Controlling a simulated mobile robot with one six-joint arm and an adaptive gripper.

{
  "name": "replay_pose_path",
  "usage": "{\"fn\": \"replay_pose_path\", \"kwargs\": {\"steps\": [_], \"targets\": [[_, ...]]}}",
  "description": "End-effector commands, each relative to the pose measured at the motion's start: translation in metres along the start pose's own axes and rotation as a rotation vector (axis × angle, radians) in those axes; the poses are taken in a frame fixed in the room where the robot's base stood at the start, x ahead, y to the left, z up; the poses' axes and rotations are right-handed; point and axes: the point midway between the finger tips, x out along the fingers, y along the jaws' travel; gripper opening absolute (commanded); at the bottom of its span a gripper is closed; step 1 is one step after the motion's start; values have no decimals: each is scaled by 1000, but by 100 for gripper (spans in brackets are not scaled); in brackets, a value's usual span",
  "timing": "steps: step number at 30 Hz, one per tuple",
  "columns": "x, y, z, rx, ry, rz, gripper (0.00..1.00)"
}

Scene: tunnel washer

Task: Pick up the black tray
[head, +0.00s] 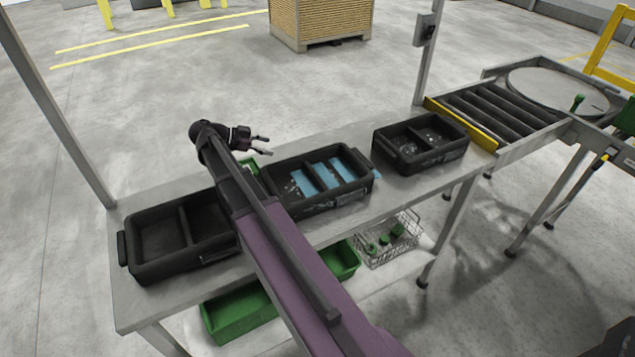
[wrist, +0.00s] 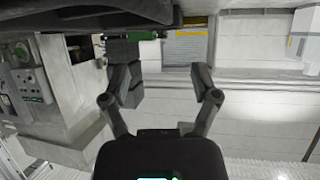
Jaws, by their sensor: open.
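Three black two-part trays stand in a row on the grey table. The left black tray (head: 160,268) looks empty and is partly hidden by my arm. The middle black tray (head: 335,199) holds blue pieces and small pale bits. The right black tray (head: 436,158) holds small pale bits. My gripper (head: 264,145) is open and empty, above the far edge of the table, behind the middle tray and apart from it. In the wrist view my open gripper (wrist: 163,82) has nothing between its fingers. A dark edge (wrist: 90,17) crosses the top there; I cannot tell which tray it is.
A roller conveyor (head: 500,112) with a round turntable (head: 562,90) adjoins the table on the right. Green bins (head: 240,312) and a wire basket (head: 392,240) sit on the lower shelf. Posts (head: 62,115) rise behind the table. The floor beyond is clear up to a stacked pallet (head: 320,20).

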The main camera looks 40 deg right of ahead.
Motion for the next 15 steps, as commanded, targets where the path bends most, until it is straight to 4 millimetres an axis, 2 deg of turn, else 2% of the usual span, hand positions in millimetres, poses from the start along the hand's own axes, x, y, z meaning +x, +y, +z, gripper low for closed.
{"fn": "replay_pose_path", "kwargs": {"steps": [8,15], "targets": [[12,0,1,1,0,3,78],[44,1,2,3,0,4,78]]}}
